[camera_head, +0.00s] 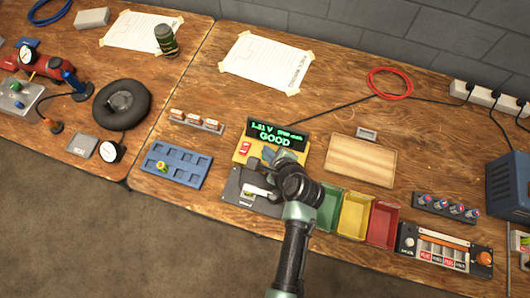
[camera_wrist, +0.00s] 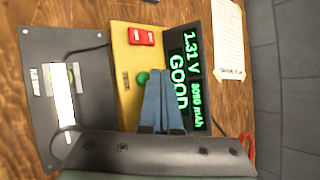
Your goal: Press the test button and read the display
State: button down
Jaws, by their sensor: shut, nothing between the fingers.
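The yellow tester (camera_head: 241,154) has a black display (camera_head: 275,133) with green text. In the wrist view the display (camera_wrist: 190,75) reads "1.31 V" and "GOOD", with a small mAh figure that is hard to read. A round green button (camera_wrist: 142,78) and a red switch (camera_wrist: 142,36) are on the yellow face (camera_wrist: 120,60). My gripper (camera_wrist: 160,75) is shut and empty, its blue-grey fingertips over the tester beside the green button; I cannot tell whether they touch it. The gripper also shows in the head view (camera_head: 276,156). A pale battery (camera_wrist: 64,95) lies in the dark cradle (camera_wrist: 38,60).
A blue slotted tray (camera_head: 175,167) stands left of the cradle. Green (camera_head: 329,208), yellow (camera_head: 354,214) and red (camera_head: 383,222) bins stand to the right. A wooden board (camera_head: 360,160) lies behind them. A red cable loop (camera_head: 390,84) and a taped sheet (camera_head: 267,62) are at the back.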

notch_tip(320, 180, up, 4)
jog(key=p, duration=0.4)
jog(key=shift+r, duration=0.2)
dwell(0.5)
